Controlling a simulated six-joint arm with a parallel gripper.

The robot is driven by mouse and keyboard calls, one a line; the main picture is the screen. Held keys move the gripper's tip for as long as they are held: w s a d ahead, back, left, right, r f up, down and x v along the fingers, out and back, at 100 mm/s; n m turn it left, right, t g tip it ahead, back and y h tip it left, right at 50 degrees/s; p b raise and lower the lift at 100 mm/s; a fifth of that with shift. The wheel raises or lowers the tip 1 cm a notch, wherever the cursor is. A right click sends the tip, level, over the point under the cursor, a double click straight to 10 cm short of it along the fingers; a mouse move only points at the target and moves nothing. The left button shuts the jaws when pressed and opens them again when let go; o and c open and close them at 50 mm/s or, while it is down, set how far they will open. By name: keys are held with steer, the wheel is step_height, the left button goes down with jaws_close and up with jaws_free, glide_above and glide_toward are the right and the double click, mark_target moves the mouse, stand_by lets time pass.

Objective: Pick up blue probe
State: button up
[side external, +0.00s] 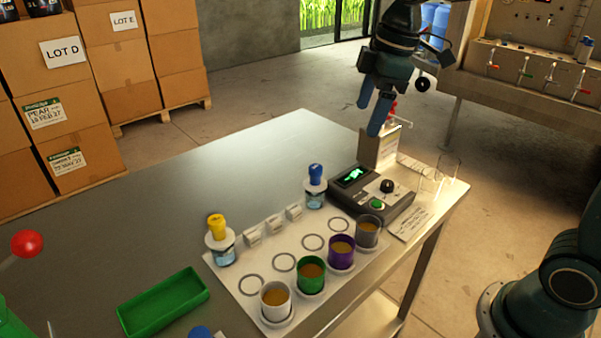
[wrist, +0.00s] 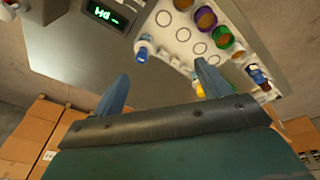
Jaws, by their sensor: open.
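The blue probe (side external: 316,174) stands upright in a small clear jar on the table, beside the grey meter. It also shows in the wrist view (wrist: 143,48), just beyond and between my fingertips. My gripper (side external: 373,106) is open and empty, above and behind the meter, apart from the probe. Its two fingers (wrist: 163,70) show spread in the wrist view. A yellow-topped probe (side external: 216,228) stands in another jar further left; in the wrist view a finger partly covers it.
The meter (side external: 372,195) has a green-lit screen. Several cups of brown contents (side external: 341,250) stand on a white mat (side external: 247,304). A green tray (side external: 163,303) lies at the front left. A pale box (side external: 378,150) stands under my gripper. The table's back left (side external: 250,150) is clear.

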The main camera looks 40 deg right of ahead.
mark_target(316, 167)
steer(key=w+f+n+g, duration=0.2)
steer(key=w+f+n, duration=0.4)
steer(key=w, duration=0.5)
steer(key=shift+w+f, duration=0.15)
steer(key=shift+f, duration=0.05)
steer(key=shift+f, duration=0.1)
steer(key=shift+w+a+f, duration=0.1)
steer(key=shift+a+f, duration=0.05)
steer(key=shift+f, duration=1.25)
steer(key=shift+s+a+f, duration=0.1)
steer(key=shift+a+f, duration=0.05)
steer(key=shift+f, duration=1.25)
steer(key=shift+w+a+f, duration=0.1)
steer(key=shift+a+f, duration=0.05)
steer(key=shift+f, duration=1.25)
steer(key=shift+w+a+f, duration=0.1)
steer(key=shift+a+f, duration=0.05)
steer(key=shift+f, duration=1.15)
steer(key=shift+a+f, duration=0.1)
steer(key=shift+f, duration=1.15)
